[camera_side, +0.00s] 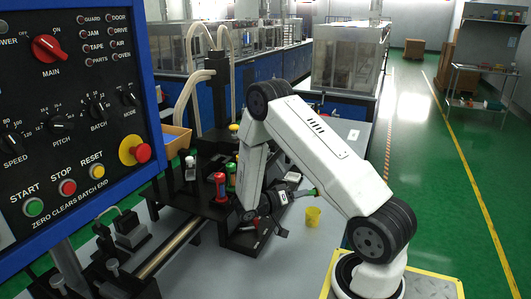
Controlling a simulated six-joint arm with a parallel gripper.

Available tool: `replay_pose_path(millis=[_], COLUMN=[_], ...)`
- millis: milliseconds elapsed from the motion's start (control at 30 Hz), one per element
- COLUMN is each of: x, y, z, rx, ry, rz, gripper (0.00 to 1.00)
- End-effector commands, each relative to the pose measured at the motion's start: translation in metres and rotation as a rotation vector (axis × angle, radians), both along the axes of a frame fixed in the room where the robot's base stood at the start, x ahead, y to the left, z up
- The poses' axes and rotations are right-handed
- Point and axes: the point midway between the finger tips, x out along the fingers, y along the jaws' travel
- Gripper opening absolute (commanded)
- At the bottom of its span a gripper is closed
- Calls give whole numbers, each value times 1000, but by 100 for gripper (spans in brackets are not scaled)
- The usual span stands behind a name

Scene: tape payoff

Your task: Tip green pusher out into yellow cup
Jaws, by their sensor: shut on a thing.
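The yellow cup (312,216) stands upright on the grey table, just right of and below my gripper. My gripper (290,196) is dark, points to the right and is shut on the green pusher (306,192). The pusher shows as a short green piece sticking out to the right of the jaws, lying close to level and passing above and left of the cup. Its other end is hidden by the gripper and my arm. It looks apart from the cup.
A red-topped holder (220,187) and a green-topped one (231,178) stand on the black fixture left of my arm. A control panel (75,100) fills the left. Bare table (318,254) lies in front of the cup.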

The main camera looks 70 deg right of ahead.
Motion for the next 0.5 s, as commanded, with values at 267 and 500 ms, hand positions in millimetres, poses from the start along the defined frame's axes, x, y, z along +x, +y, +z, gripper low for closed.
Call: replay_pose_path(millis=[267,500], x=[0,0], y=[0,0], z=[16,25], rx=[-1,-1], ry=[-2,0], rz=[0,1], gripper=[0,0])
